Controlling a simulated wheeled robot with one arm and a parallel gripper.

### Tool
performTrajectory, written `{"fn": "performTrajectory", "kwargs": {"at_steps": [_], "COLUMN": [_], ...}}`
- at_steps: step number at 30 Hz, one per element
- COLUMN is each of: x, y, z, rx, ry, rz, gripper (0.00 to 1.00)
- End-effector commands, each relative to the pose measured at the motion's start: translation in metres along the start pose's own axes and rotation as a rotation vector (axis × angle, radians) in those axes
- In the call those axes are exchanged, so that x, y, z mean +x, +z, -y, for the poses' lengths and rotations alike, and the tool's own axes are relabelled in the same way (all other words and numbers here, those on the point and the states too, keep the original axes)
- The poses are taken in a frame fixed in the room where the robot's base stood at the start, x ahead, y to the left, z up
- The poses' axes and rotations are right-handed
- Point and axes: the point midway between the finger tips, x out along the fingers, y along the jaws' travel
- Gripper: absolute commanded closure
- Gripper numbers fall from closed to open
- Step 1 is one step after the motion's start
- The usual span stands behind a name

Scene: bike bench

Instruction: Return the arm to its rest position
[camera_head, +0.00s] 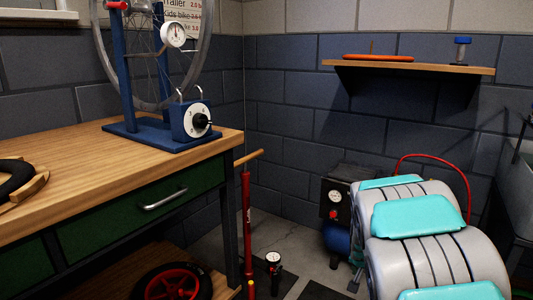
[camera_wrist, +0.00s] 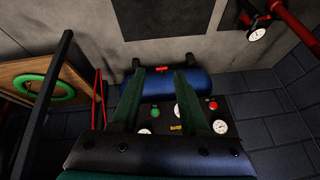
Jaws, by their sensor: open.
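My arm (camera_head: 425,235), light grey with turquoise panels, fills the lower right of the head view, folded in front of the compressor. My gripper is hidden in that view. In the wrist view my gripper (camera_wrist: 159,75) shows two dark green fingers spread apart, with nothing between them. Beyond the fingers is an air compressor with a blue tank (camera_wrist: 200,84) and a dark panel of gauges (camera_wrist: 245,130). I cannot tell how near the fingers are to it.
The compressor panel (camera_head: 336,202) stands by the wall. A wooden workbench (camera_head: 60,190) holds a blue wheel stand (camera_head: 150,130). A red floor pump (camera_head: 247,230) stands beside the bench. A wall shelf (camera_head: 410,66) is above.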

Motion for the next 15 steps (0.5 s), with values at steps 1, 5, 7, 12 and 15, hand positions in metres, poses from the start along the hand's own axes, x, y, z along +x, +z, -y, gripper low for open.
{"fn": "performTrajectory", "kwargs": {"at_steps": [1, 5, 7, 12, 15], "x": [-0.021, -0.065, -0.088, -0.143, -0.175], "y": [0.011, 0.048, 0.069, 0.124, 0.156], "z": [-0.002, -0.015, -0.021, -0.044, -0.059], "rx": [-0.029, -0.112, -0.161, -0.284, -0.362], "ry": [0.003, 0.020, 0.026, 0.034, 0.033], "rz": [0.027, 0.118, 0.167, 0.292, 0.361], "gripper": [0.55, 0.55, 0.55, 0.55, 0.55]}}
